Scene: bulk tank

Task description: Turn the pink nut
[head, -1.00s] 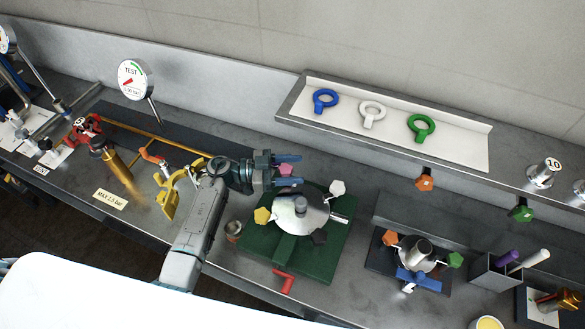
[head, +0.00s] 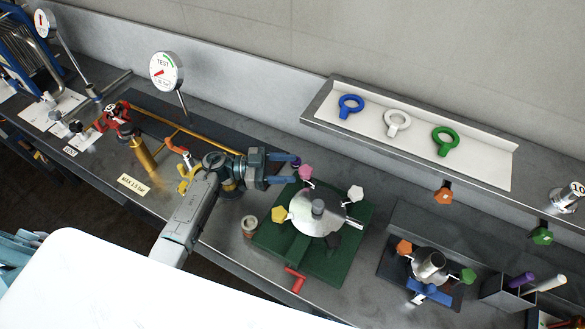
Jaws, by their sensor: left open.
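The pink nut (head: 305,172) sits at the upper edge of a round silver flange (head: 310,222) on a green base plate (head: 268,235). A yellow nut (head: 279,214), a white nut (head: 355,193) and a dark nut (head: 334,241) sit around the same flange. My left gripper (head: 289,169) is open, with its two blue fingers pointing right toward the pink nut. The fingertips are just left of the nut, and nothing shows between them. My right gripper is not in view.
A red handle (head: 295,279) sticks out at the front of the green base. A small cup (head: 249,225) stands left of it. A smaller fixture with orange and green nuts (head: 468,276) is at right. A shelf (head: 480,168) with ring tools runs behind. Yellow pipework (head: 200,137) lies at left.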

